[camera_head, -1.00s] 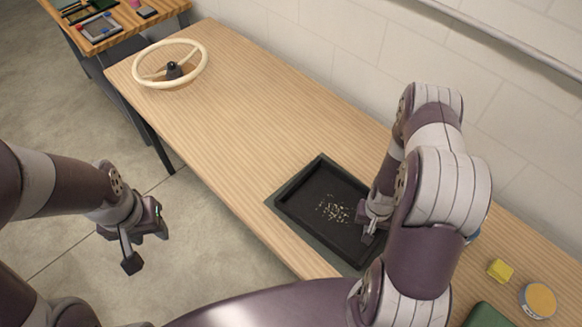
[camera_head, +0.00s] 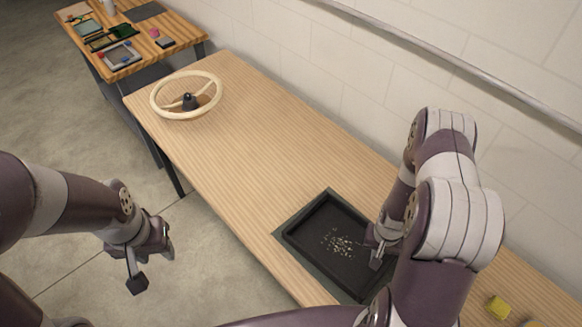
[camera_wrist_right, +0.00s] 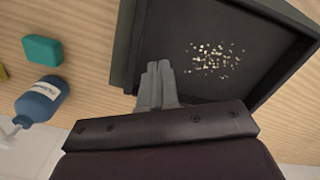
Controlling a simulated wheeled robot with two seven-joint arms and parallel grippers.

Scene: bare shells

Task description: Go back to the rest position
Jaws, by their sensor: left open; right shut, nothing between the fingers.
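My left gripper (camera_head: 152,268) hangs open and empty over the floor, left of the long wooden table (camera_head: 235,140) and clear of it. My right gripper (camera_head: 375,262) is shut and empty at the right side of the black tray (camera_head: 295,240). In the right wrist view its closed fingertips (camera_wrist_right: 159,68) show over the tray (camera_wrist_right: 262,92), beside the scattered pale bits (camera_wrist_right: 213,58). I cannot tell whether they touch the tray. My right forearm hides part of the tray and table.
A cream steering wheel (camera_head: 213,99) stands at the table's far end. A yellow block (camera_head: 498,307) lies at the near right. The right wrist view shows a blue bottle (camera_wrist_right: 40,100) and a green block (camera_wrist_right: 42,50). A wall rail (camera_head: 450,72) runs behind. The table's middle is clear.

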